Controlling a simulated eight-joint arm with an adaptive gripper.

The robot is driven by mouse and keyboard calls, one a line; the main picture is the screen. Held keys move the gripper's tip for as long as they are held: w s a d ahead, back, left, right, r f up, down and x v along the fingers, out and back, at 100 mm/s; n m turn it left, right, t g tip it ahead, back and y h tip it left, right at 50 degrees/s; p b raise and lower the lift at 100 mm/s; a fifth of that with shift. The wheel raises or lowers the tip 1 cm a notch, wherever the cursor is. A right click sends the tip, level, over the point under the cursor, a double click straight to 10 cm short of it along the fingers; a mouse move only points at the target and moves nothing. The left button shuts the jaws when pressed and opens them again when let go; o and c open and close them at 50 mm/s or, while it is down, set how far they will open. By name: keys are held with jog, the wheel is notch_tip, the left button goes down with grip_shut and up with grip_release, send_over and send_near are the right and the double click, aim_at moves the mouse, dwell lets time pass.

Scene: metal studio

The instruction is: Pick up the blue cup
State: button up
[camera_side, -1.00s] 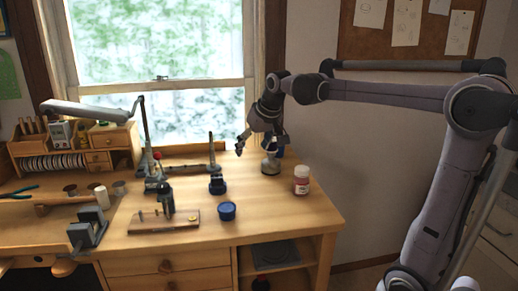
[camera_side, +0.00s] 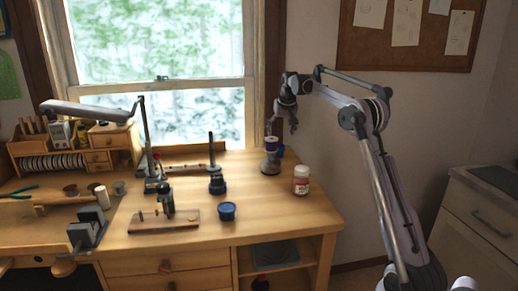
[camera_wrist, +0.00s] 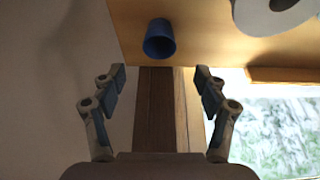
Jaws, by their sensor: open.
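The blue cup (camera_wrist: 159,38) stands near the table's edge in the wrist view, ahead of my fingertips and roughly centred between them. In the side view a small part of the blue cup (camera_side: 281,150) shows at the table's back right, mostly hidden behind a grey-based object. My gripper (camera_wrist: 160,78) is open and empty, with its two fingers spread apart. In the side view my gripper (camera_side: 282,124) hangs above the back right corner, fingers pointing down, apart from the cup.
The grey-based object with a dark top (camera_side: 270,160) stands close to the cup. A white-capped jar (camera_side: 301,180) stands in front, and a small blue tub (camera_side: 227,211) sits nearer the table's front. The window (camera_side: 160,70) and wall are behind.

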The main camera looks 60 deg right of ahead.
jog(key=x, duration=0.9)
jog(key=shift+s+f, duration=0.1)
jog(key=shift+c, duration=0.3)
jog(key=c, duration=0.9)
